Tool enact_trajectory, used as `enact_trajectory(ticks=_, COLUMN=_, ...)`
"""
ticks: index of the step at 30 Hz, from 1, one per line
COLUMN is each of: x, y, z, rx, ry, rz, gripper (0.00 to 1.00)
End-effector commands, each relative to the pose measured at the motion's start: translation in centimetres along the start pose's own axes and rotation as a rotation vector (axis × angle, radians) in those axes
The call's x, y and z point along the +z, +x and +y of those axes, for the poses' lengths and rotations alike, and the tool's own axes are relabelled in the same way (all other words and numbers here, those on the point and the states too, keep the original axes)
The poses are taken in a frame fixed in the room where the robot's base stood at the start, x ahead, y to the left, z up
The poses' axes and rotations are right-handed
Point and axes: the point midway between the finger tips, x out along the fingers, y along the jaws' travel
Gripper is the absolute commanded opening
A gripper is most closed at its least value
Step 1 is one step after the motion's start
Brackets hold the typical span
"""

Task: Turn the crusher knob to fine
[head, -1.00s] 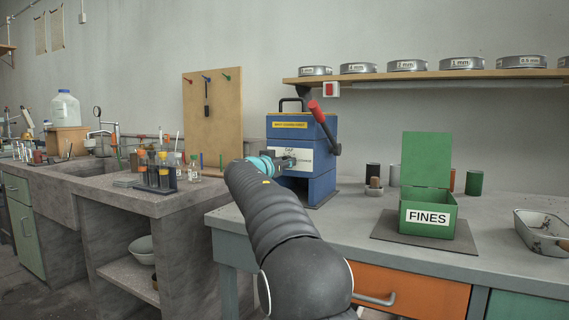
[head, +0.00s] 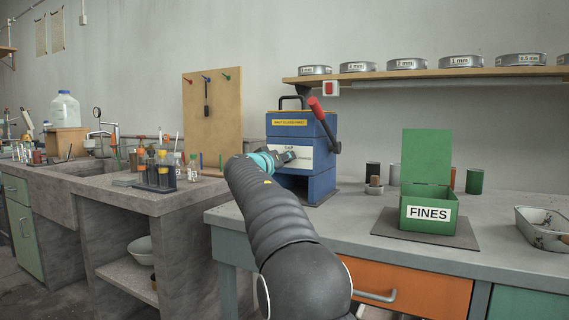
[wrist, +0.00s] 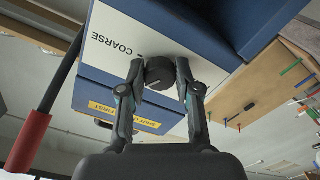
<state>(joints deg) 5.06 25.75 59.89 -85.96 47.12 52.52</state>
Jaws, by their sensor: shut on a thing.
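The blue crusher (head: 321,185) stands on the bench with a white label plate (head: 309,162) on its front. Its dark round knob (wrist: 159,72) sits between my fingertips in the wrist view. My gripper (head: 286,158) reaches the plate and is shut on the knob, with a finger on either side; the gripper also shows in the wrist view (wrist: 159,78). The word COARSE (wrist: 112,45) is readable on the plate, upside down in the wrist view. My gripper covers part of the plate in the head view. I cannot tell where the knob points.
A red-tipped lever (head: 318,112) sticks out at the crusher's upper right. A green box marked FINES (head: 428,226) stands on a dark mat to the right, with small cylinders behind it. A shelf of sieves (head: 430,75) hangs above. The bench front is clear.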

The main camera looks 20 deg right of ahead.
Motion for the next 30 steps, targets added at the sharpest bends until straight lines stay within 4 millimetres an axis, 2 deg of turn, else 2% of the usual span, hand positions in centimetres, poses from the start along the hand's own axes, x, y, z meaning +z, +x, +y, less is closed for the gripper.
enact_trajectory(ticks=30, x=-0.29, y=0.01, z=0.21, rx=-0.001, ry=-0.965, rz=0.001, gripper=0.00)
